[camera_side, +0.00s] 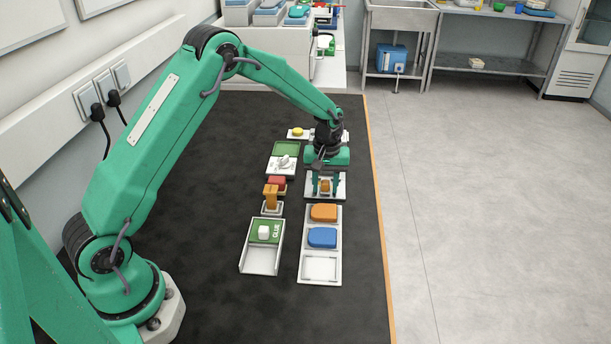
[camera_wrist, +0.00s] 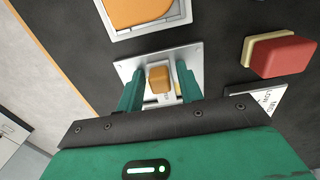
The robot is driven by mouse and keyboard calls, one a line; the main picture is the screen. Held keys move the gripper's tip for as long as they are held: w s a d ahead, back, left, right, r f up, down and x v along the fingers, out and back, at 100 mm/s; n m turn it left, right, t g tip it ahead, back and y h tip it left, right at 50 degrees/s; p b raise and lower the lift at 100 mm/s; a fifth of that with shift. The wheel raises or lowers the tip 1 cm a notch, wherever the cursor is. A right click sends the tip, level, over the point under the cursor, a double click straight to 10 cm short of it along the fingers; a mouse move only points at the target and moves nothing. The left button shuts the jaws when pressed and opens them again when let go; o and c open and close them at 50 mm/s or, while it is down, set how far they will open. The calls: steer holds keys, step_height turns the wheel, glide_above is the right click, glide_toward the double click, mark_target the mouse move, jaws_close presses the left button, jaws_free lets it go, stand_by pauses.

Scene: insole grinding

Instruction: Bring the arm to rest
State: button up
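My gripper (camera_side: 326,190) points down over a white plate (camera_side: 342,191) on the right side of the dark work mat (camera_side: 215,290). Its two green fingers are spread. In the wrist view my gripper (camera_wrist: 159,90) has a small orange block (camera_wrist: 159,79) between its fingers, with a visible gap on each side. The block appears to sit on the white plate (camera_wrist: 126,68). The block also shows between the fingers in the side view (camera_side: 325,186). My arm is stretched out from its base at lower left.
A white tray (camera_side: 320,281) with an orange pad (camera_side: 324,212) and a blue pad (camera_side: 321,237) lies in front. To the left are a GLUE tray (camera_side: 261,260), an orange-handled tool (camera_side: 271,195) and a red block (camera_side: 277,184). A yellow piece (camera_side: 297,132) lies behind. The mat's front is clear.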

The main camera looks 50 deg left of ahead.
steer(key=shift+c, duration=0.3)
steer(key=c, duration=0.5)
steer(key=shift+w+a, duration=3.1)
steer(key=shift+w, duration=0.05)
steer(key=o, duration=0.6)
steer(key=shift+c, duration=0.2)
steer(key=shift+r, duration=0.1)
steer(key=shift+r, duration=3.45)
steer(key=shift+s+r, duration=0.1)
